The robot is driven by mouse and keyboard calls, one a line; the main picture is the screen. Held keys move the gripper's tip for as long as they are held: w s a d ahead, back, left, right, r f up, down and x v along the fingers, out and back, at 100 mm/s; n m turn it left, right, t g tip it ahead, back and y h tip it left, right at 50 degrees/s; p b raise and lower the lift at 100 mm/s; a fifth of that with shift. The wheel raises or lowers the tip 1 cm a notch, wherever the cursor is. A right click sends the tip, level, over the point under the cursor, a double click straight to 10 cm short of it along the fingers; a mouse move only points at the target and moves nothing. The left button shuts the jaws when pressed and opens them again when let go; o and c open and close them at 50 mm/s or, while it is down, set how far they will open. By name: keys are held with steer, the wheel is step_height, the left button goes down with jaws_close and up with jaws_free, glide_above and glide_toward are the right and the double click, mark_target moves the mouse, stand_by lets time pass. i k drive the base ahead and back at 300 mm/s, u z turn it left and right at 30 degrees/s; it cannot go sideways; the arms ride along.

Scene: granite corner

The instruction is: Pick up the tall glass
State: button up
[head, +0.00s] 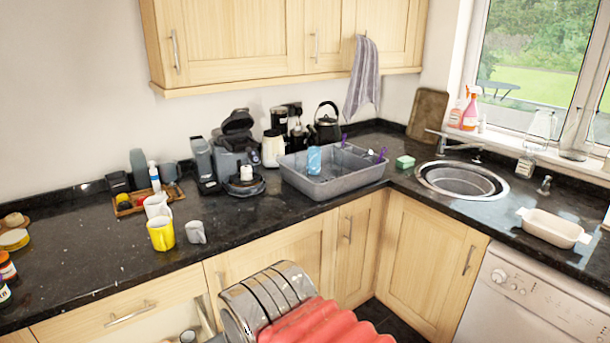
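Two clear, tall glass vessels stand by the window at the right of the head view. One (541,126) is at the left and the other (576,137) at the right, close together. I cannot tell which is the tall glass, and their outlines blend with the window behind. A blue tumbler (314,160) stands upright in the grey basin (335,187).
A small bottle (525,164) stands below the glass vessels, near the sink (462,180) and its tap (450,142). A white dish (553,227) sits on the right counter. Mugs (161,232) stand on the left counter. A chrome-and-red ribbed object (285,305) is at the bottom.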

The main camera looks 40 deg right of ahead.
mark_target(337, 150)
steer(key=z, duration=0.95)
